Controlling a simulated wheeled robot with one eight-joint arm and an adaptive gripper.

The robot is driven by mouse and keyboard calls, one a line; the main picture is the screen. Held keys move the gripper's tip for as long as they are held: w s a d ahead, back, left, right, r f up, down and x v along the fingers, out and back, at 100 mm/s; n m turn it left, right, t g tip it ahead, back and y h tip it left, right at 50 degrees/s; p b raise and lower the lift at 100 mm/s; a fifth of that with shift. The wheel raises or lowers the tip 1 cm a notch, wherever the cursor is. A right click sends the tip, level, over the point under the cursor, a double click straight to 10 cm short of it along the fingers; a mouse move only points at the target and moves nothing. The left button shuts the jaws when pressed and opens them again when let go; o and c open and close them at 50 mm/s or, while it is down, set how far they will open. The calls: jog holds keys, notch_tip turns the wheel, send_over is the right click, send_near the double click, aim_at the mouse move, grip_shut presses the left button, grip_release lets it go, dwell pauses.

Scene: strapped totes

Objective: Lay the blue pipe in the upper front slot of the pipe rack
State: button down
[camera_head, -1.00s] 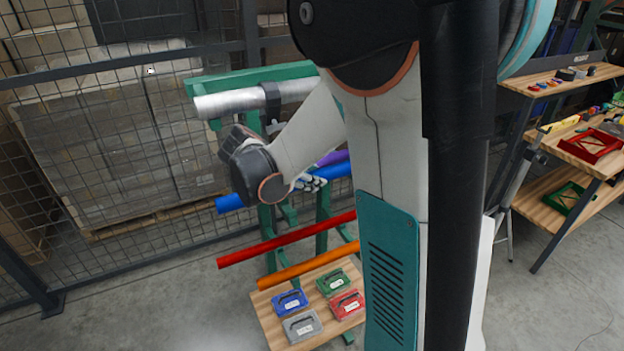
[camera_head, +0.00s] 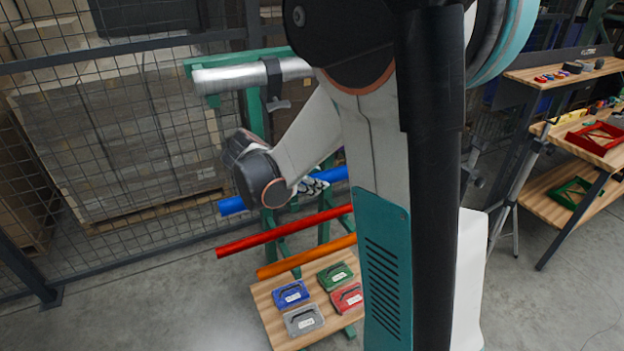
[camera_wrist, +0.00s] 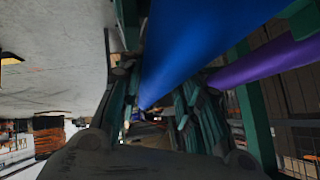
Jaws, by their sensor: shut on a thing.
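My gripper (camera_head: 314,185) is shut on the blue pipe (camera_head: 232,206), which lies nearly level in front of the green pipe rack (camera_head: 254,108). In the wrist view the blue pipe (camera_wrist: 205,35) runs away between my dark fingers (camera_wrist: 152,108). My arm hides its middle and part of the rack in the head view. A purple pipe (camera_wrist: 268,65) runs beside the blue one in the wrist view. Whether the blue pipe touches a rack slot cannot be told.
The rack carries a silver pipe (camera_head: 228,80) on top, and a red pipe (camera_head: 250,242) and an orange pipe (camera_head: 290,263) lower down. A wooden board (camera_head: 268,310) with several small cases is below. A mesh fence (camera_head: 120,130) stands behind; workbenches (camera_head: 555,195) stand right.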

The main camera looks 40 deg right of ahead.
jog(key=c, duration=1.1)
grip_release()
jog(key=shift+o, duration=0.2)
jog(key=v, duration=1.2)
jog(key=shift+s, duration=0.15)
